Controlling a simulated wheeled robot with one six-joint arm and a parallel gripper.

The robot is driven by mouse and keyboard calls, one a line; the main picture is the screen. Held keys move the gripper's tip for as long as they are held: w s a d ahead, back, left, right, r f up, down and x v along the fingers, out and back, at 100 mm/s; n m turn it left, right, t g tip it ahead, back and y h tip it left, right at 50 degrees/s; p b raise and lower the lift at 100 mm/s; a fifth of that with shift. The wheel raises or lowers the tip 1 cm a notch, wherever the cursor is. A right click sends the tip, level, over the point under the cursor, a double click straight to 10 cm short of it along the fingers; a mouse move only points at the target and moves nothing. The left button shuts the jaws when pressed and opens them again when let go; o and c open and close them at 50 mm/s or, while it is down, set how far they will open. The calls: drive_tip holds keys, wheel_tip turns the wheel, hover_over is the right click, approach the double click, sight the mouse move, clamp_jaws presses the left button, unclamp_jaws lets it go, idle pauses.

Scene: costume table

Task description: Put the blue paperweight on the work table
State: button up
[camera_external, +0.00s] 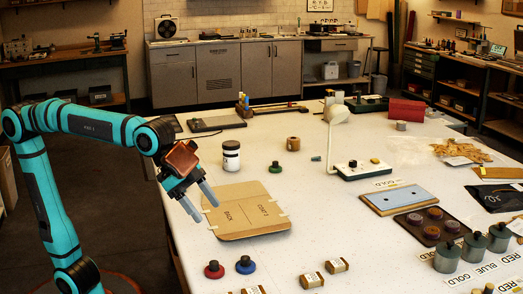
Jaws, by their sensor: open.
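The blue paperweight (246,266), a round blue base with a dark knob, stands upright near the front-left edge of the large white table (330,225). A red paperweight (214,270) of the same shape stands just to its left, apart from it. My gripper (205,208) is open and empty. It points down and to the right, above the left edge of the brown cardboard piece (248,210), behind and to the left of the blue paperweight in the picture. I cannot tell which surface is called the work table.
A green paperweight (275,166) and a white jar (231,156) stand behind the cardboard. Small labelled blocks (312,280) lie to the right of the blue paperweight. A brown tray (432,227) and dark canisters (447,257) are on the right. The table's middle is clear.

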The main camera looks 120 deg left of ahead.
drive_tip(key=s+d+r+t, duration=0.1)
drive_tip(key=s+t, duration=0.3)
drive_tip(key=s, duration=0.9)
drive_tip(key=s+d+r+t, duration=0.1)
drive_tip(key=s+t, duration=0.4)
drive_tip(key=s, duration=0.8)
drive_tip(key=shift+s+d+r, duration=0.2)
drive_tip(key=shift+d+r, duration=0.05)
drive_tip(key=shift+r, duration=0.3)
